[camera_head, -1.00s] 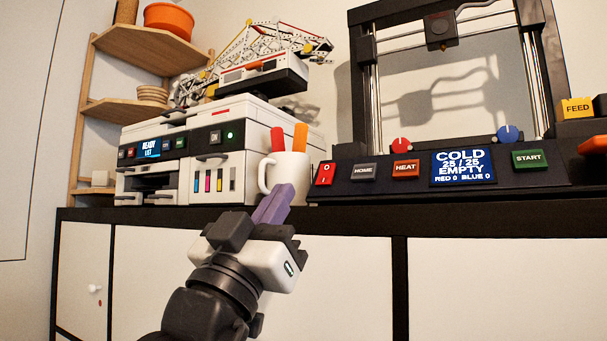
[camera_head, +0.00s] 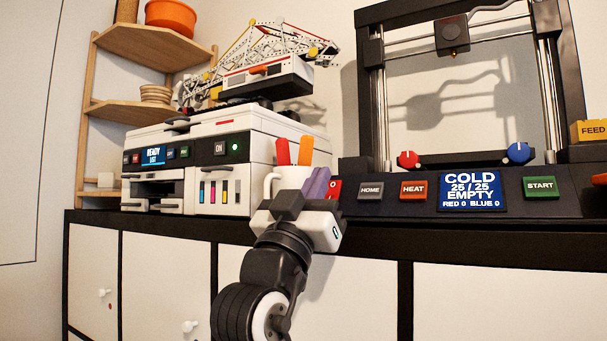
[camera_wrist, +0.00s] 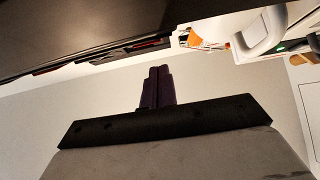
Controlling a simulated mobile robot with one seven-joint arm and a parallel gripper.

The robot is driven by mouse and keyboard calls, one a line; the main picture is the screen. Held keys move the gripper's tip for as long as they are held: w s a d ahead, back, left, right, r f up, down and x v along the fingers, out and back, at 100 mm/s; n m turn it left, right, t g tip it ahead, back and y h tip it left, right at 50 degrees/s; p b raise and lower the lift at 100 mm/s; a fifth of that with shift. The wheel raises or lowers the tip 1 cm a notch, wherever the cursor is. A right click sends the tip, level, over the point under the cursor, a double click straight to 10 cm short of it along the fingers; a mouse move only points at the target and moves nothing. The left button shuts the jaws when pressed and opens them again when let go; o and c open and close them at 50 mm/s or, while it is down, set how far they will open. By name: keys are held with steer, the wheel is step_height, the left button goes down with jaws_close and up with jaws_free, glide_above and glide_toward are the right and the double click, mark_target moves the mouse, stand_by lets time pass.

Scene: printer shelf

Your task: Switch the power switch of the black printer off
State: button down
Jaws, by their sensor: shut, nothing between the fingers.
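The black printer (camera_head: 460,160) is an open frame with a long front panel. Its red power switch (camera_head: 334,186) is at the panel's left end, partly hidden behind my gripper; which side is pressed in cannot be told. My gripper (camera_head: 318,182) has purple fingers, shut and empty. In the head view the fingers overlap the gap between the white mug and the switch; contact cannot be told. In the wrist view the shut fingers (camera_wrist: 157,82) point towards the dark panel (camera_wrist: 90,35), with clear space before it.
The white mug (camera_head: 272,184) with red and orange markers stands close left of the switch. A white printer (camera_head: 255,150) stands further left. HOME (camera_head: 370,189) and HEAT (camera_head: 413,190) buttons and a screen (camera_head: 471,191) reading COLD lie to the right.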

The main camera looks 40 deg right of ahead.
mark_target(332, 192)
steer(key=shift+w+d+f, duration=0.4)
steer(key=shift+d+f, duration=0.2)
steer(key=shift+d, duration=0.2)
steer(key=shift+d+f, duration=0.1)
